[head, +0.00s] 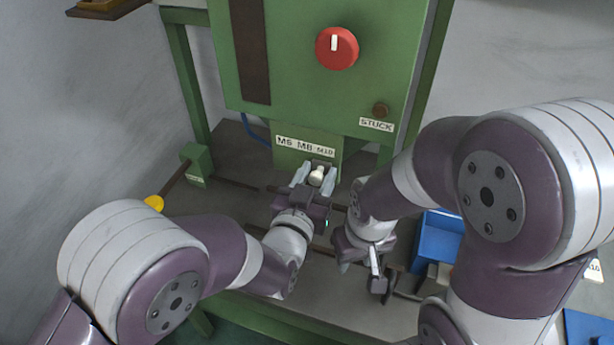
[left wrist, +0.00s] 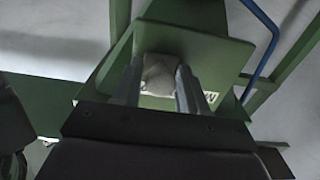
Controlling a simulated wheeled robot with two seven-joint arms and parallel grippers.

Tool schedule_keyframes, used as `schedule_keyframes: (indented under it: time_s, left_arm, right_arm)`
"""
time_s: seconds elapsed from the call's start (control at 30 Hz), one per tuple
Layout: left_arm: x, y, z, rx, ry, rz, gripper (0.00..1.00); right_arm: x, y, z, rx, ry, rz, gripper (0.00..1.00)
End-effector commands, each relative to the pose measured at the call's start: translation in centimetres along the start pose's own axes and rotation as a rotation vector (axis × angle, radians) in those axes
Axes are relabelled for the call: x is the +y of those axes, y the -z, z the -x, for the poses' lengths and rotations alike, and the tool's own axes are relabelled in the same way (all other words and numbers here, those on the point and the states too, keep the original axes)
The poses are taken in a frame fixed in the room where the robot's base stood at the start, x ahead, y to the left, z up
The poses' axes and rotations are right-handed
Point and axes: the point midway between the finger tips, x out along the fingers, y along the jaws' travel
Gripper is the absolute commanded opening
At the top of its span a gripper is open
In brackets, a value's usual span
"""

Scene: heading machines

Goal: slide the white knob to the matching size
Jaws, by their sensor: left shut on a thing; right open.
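The white knob (head: 316,176) sits on the front of the green machine, just below the size label (head: 305,146) that reads M6, M8, M10. In the head view the knob is under the right part of the label, nearest the M10 mark. My left gripper (head: 315,175) is shut on the knob, one finger on each side. In the left wrist view the pale knob (left wrist: 158,75) shows between the two fingers (left wrist: 158,88). My right gripper (head: 362,272) is open and empty, lower and to the right, over the grey bench.
The green machine (head: 290,85) carries a red dial (head: 337,48) and a small brown button (head: 380,110) above a STUCK label (head: 376,125). A blue bin (head: 437,240) stands right of my right gripper. A yellow knob (head: 154,203) on a rod is at the left.

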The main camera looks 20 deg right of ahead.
Motion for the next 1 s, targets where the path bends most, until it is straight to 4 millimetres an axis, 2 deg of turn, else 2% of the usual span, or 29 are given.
schedule_keyframes:
  time_s: [0.27, 0.3, 0.33, 0.87, 1.0]
  left_arm:
    - [0.5, 0.0, 0.1, -0.001, -0.006, 0.000, 0.00]
    - [0.5, 0.0, 0.1, -0.001, -0.006, 0.000, 0.46]
    - [0.5, 0.0, 0.1, -0.001, -0.005, 0.000, 0.54]
    - [0.3, 0.0, 0.1, 0.000, -0.001, -0.001, 0.54]
    - [0.4, -0.2, 1.2, -0.001, -0.003, 0.000, 0.54]
  right_arm:
    - [0.0, 0.0, -0.1, 0.000, 0.000, 0.000, 0.43]
    - [0.0, 0.0, -0.1, 0.000, 0.000, 0.000, 0.43]
    - [0.0, 0.0, -0.1, 0.000, 0.000, 0.000, 0.43]
    - [0.0, 0.0, -0.2, 0.000, 0.000, 0.000, 0.43]
    - [0.0, -0.1, -0.7, 0.000, 0.000, 0.000, 0.43]
